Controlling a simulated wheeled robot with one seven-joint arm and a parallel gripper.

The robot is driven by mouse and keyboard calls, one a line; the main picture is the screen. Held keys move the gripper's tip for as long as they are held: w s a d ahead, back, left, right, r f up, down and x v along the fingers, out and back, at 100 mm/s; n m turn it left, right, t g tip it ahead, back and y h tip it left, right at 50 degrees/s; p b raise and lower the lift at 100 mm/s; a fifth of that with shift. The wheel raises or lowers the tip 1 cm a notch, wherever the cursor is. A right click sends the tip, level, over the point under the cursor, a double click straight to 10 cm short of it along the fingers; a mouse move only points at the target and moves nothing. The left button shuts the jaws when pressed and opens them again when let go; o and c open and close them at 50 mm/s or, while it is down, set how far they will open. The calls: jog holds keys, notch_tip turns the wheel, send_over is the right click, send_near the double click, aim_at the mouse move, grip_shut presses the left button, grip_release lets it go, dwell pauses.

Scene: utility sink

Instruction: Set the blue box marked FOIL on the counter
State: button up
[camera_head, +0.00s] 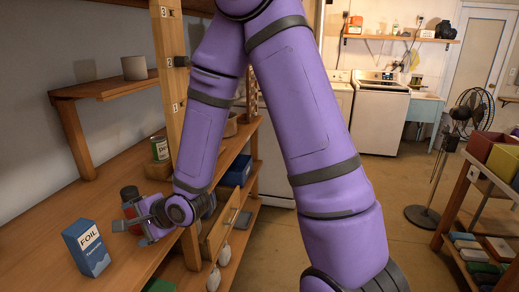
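The blue box marked FOIL (87,249) stands upright on the wooden counter (45,222) at the lower left. Its white label panel faces my camera. My gripper (130,223) is just to the right of the box, low over the counter's front edge. Its fingers look spread and point left toward the box, with a small gap between them and the box. Nothing shows between the fingers. My arm hides part of the counter's right edge.
A wall shelf (105,88) holds a grey cup (134,68). Counter space left of the box is clear.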

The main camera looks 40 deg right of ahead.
jog(key=s+d+r+n+g+h, duration=0.1)
jog(key=s+d+r+n+h, duration=0.25)
jog(key=d+r, duration=0.3)
jog(key=s+d+r+n+g+h, duration=0.1)
jog(key=s+d+r+n+h, duration=0.3)
jog(key=r, duration=0.4)
jog(key=s+d+r+n+g, duration=0.1)
jog(key=s+d+r+n, duration=0.2)
jog(key=s, duration=0.6)
jog(key=s+d+r+n+g, duration=0.1)
jog(key=s+d+r+n, duration=0.2)
jog(key=s+r, duration=0.3)
jog(key=s+n+y, duration=0.1)
jog(key=s, duration=0.2)
jog(key=shift+s+r+g, duration=0.15)
jog(key=shift+s+g, duration=0.25)
